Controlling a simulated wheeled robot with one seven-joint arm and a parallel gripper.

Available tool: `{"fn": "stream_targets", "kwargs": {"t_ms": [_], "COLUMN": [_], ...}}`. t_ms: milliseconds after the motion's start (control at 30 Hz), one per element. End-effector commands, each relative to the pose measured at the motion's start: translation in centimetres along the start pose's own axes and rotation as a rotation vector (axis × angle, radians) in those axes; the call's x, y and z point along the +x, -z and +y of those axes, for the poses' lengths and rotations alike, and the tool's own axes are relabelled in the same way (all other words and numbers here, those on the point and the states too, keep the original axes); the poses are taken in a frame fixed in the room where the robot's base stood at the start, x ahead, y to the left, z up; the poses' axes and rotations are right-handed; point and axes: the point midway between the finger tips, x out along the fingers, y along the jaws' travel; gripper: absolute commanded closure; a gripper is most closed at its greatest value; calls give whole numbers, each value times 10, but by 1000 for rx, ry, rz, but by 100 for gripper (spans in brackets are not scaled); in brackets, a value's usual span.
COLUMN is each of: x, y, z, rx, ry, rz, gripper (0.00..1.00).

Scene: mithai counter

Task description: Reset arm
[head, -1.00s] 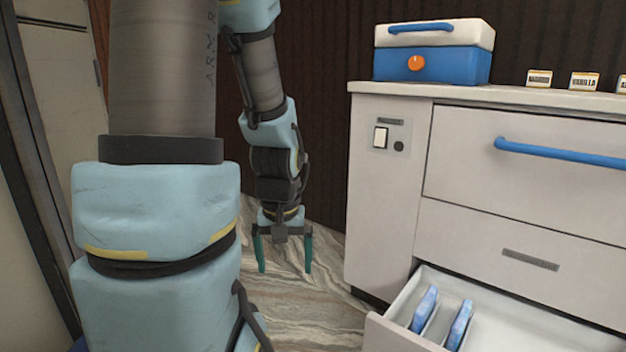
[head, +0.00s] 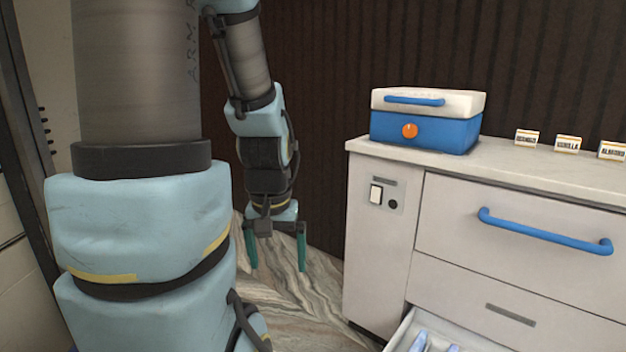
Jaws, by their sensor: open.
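My gripper (head: 277,262) hangs at the end of my arm, fingers pointing down, over the marbled floor. It is open and nothing is between its teal fingers. It is to the left of the white counter cabinet (head: 375,262), apart from it. My arm hangs bent, with its thick blue and grey links filling the left of the head view.
A blue box with a white lid (head: 425,122) stands on the countertop. Small labels (head: 568,144) stand to its right. The upper drawer with a blue handle (head: 545,232) is shut. The lower drawer (head: 402,330) is open, with blue items (head: 419,341) inside.

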Motion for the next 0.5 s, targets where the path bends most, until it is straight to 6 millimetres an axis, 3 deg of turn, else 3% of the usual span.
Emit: {"fn": "stream_targets", "kwargs": {"t_ms": [33, 300, 500], "x": [-33, -116, -166], "y": [5, 16, 23], "z": [0, 0, 1], "rx": [0, 0, 0], "ry": [0, 0, 0], "rz": [0, 0, 0], "gripper": [0, 0, 0]}}
